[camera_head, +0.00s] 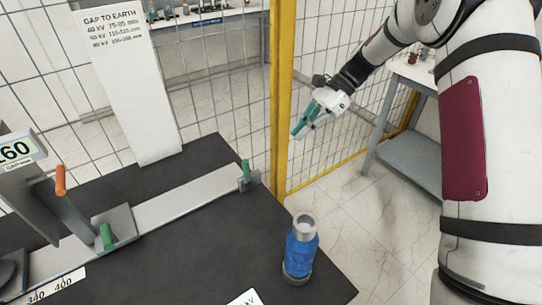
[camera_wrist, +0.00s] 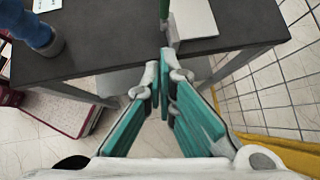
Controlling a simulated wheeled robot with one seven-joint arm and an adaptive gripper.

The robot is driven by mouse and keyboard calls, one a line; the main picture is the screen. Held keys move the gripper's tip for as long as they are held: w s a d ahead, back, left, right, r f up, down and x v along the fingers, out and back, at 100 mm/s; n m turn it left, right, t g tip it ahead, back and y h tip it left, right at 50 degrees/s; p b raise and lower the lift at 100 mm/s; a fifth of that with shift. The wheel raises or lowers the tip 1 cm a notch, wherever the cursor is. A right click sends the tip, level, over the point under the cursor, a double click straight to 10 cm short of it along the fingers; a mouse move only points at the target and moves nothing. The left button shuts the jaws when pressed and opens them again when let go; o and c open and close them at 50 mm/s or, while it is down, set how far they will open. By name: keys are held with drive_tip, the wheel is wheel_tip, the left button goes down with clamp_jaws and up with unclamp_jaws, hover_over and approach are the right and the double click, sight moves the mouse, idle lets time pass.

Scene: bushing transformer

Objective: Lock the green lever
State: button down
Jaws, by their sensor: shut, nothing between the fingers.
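Two green levers show in the head view. One green lever (camera_head: 246,170) stands upright on a small grey block at the right end of a metal rail (camera_head: 185,199). The other green lever (camera_head: 106,236) stands on a plate farther left on the rail. In the wrist view a green lever (camera_wrist: 164,10) shows at the top edge, partly cut off, beside the rail end (camera_wrist: 195,20). My gripper (camera_head: 298,130) has teal fingers and is shut and empty, up and to the right of the rail end, apart from the levers. Its fingers (camera_wrist: 163,68) also show in the wrist view.
A blue cylinder (camera_head: 300,250) with a metal top stands on the dark table (camera_head: 215,255) near its right edge. An orange handle (camera_head: 60,181) rises at left. A yellow post (camera_head: 280,90) and wire fence stand behind. Floor shows right of the table.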

drive_tip(key=shift+w+f, duration=0.15)
drive_tip(key=p, duration=0.2)
approach(250, 176)
wheel_tip(250, 176, down, 3)
drive_tip(key=d, duration=0.1)
drive_tip(key=shift+s+a+f+p, duration=0.1)
drive_tip(key=shift+s+a+p, duration=0.15)
drive_tip(key=shift+a, duration=0.35)
drive_tip(key=shift+s+a+p, duration=0.2)
drive_tip(key=shift+a+p, duration=0.1)
drive_tip(key=shift+a, duration=0.35)
drive_tip(key=shift+s+a+f+p, duration=0.1)
drive_tip(key=shift+s+a+p, duration=0.15)
drive_tip(key=shift+a, duration=0.35)
drive_tip(key=shift+w+a, duration=0.1)
drive_tip(key=shift+w, duration=0.05)
